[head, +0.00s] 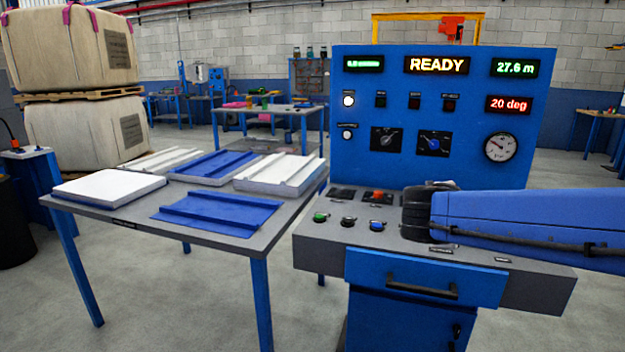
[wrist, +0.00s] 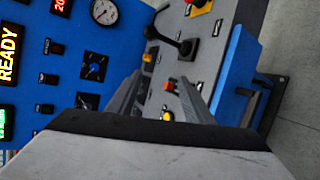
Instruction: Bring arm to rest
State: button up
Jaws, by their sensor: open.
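My gripper (wrist: 158,84) shows in the wrist view with its two grey fingers apart and nothing between them. It is over the sloping grey desk (wrist: 222,30) of the blue control console. A small red button (wrist: 170,86) shows between the fingers, and a black lever (wrist: 185,46) is beyond the fingertips. In the head view my blue arm reaches in from the right over the console desk (head: 330,235). I cannot make out the fingers there. The console panel (head: 450,170) reads READY, 27.6 m and 20 deg.
A grey table (head: 90,207) with white and blue panels (head: 220,212) stands left of the console. Green, black and blue buttons (head: 348,222) sit on the desk's left part. A drawer handle (head: 420,290) juts out below. Wrapped bales (head: 70,50) stand far left. Floor at front left is clear.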

jog(key=s+d+f+m+g+y, duration=0.2)
jog(key=s+f+m, duration=0.25)
jog(key=s, duration=0.35)
jog(key=s+d+f+m+g+y, duration=0.1)
jog(key=s+f+m+g, duration=0.2)
jog(key=s+f, duration=0.35)
jog(key=s+a+f+m+y, duration=0.2)
jog(key=s+a+m, duration=0.1)
jog(key=s, duration=0.3)
jog(key=s+a+f+m+y, duration=0.2)
jog(key=s+a+m+y, duration=0.1)
jog(key=s, duration=0.3)
jog(key=shift+a+g, duration=0.3)
jog(key=shift+a, duration=0.4)
